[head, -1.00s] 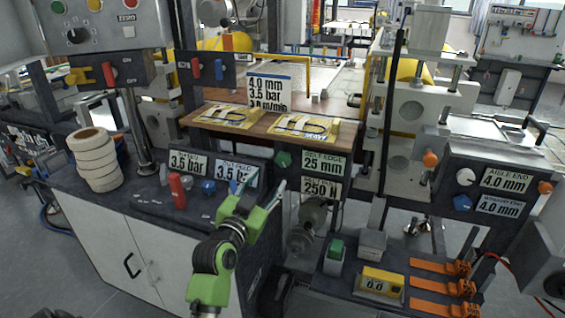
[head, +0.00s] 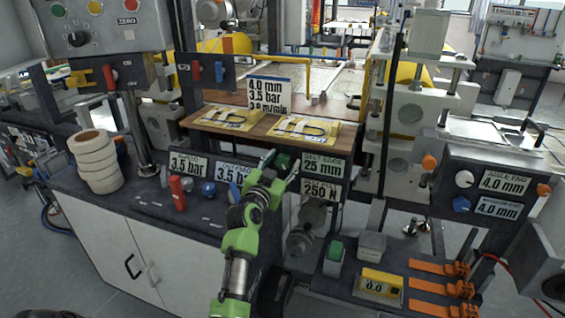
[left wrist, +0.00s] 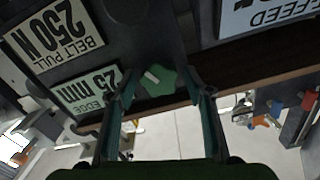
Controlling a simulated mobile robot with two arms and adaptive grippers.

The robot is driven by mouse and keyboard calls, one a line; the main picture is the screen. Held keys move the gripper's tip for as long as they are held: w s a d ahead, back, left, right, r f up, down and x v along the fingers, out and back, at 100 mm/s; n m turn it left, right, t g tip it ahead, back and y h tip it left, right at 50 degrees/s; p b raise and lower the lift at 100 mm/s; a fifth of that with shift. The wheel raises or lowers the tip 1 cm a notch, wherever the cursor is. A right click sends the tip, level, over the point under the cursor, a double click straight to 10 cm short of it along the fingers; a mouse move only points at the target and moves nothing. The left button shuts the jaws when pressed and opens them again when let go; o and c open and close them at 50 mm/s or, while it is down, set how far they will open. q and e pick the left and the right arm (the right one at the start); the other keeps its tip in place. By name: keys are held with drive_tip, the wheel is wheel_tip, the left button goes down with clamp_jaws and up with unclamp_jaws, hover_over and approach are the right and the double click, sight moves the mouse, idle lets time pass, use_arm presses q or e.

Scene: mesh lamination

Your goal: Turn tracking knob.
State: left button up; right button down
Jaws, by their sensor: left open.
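The green knob (left wrist: 158,81) with a white pointer mark sits on the dark panel beside the "25 mm" edge label (left wrist: 88,91). In the head view the knob (head: 284,159) is partly covered by my left gripper (head: 281,167), which is right in front of it. In the left wrist view my left gripper (left wrist: 160,88) is open, with one finger on each side of the knob and a gap visible around it. Whether a finger touches the knob cannot be told. My right gripper is not in view.
The "250 N" belt pull label (head: 320,191) lies below the edge label. A red handle (head: 177,192) and a blue knob (head: 208,188) stand on the bench to the left. A wooden board (head: 230,137) with yellow cards lies above the panel. A roller (head: 302,243) sits below.

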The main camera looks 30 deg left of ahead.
use_arm(q)
drive_tip(key=c, duration=1.1)
drive_tip(key=shift+r+n+p, duration=0.1)
drive_tip(key=shift+n+p, duration=0.7)
drive_tip(key=shift+n, duration=0.3)
drive_tip(key=n+p, duration=0.1)
drive_tip(key=n, duration=0.2)
drive_tip(key=shift+a+n+p, duration=0.1)
drive_tip(key=shift+n+p, duration=0.3)
drive_tip(key=n+p, duration=0.1)
drive_tip(key=n, duration=0.2)
drive_tip(key=shift+a, duration=0.1)
drive_tip(key=shift+n+p, duration=0.5)
drive_tip(key=shift+n, duration=0.8)
drive_tip(key=shift+f, duration=0.2)
